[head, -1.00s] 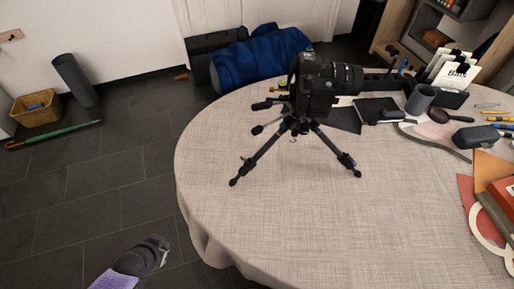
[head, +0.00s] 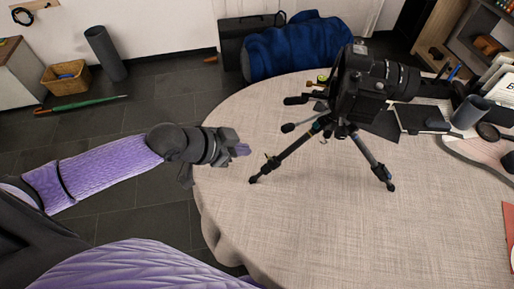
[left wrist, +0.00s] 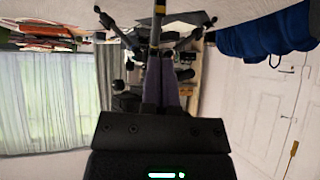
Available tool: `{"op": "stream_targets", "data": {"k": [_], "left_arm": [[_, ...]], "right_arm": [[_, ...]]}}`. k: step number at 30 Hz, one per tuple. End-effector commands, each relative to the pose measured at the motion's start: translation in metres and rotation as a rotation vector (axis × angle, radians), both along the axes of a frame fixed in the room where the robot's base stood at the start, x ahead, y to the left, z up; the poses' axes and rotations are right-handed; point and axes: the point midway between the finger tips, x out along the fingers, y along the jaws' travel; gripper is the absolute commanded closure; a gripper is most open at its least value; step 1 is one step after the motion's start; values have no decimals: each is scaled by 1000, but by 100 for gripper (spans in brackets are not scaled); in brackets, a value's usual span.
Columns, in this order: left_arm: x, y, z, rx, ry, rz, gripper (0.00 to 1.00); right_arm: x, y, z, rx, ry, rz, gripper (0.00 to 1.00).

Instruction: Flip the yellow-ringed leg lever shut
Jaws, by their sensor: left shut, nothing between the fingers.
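A small black tripod stands on the round table with its legs spread; its left front leg (head: 290,153) points toward my left gripper (head: 242,150). A small lever (head: 268,157) sticks out low on that leg; its ring colour and whether it is open are too small to tell. My left gripper is shut and empty, at the table's left edge, short of the leg and apart from it. In the left wrist view its closed fingers (left wrist: 161,75) point at a tripod leg, where a small yellow band (left wrist: 160,11) shows at the top edge. My right gripper is out of view.
A black camera (head: 362,85) sits on the tripod. The front of the cloth-covered table (head: 330,235) is clear. A blue bundle (head: 298,48) lies behind the table.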

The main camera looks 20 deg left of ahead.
Motion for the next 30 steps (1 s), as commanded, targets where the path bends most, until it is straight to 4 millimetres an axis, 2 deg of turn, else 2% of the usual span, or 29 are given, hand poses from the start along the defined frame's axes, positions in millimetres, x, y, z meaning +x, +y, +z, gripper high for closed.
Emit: {"op": "stream_targets", "data": {"k": [6, 12, 18, 30], "left_arm": [[27, -23, -34, -5, -1, 0, 100], [45, -37, -54, -2, 0, 0, 100], [51, -42, -59, 1, 1, -1, 100], [51, -44, -59, -8, -8, -1, 100]], "right_arm": [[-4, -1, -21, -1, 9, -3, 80], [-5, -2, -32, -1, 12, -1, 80], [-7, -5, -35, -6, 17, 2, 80], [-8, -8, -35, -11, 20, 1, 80]]}}
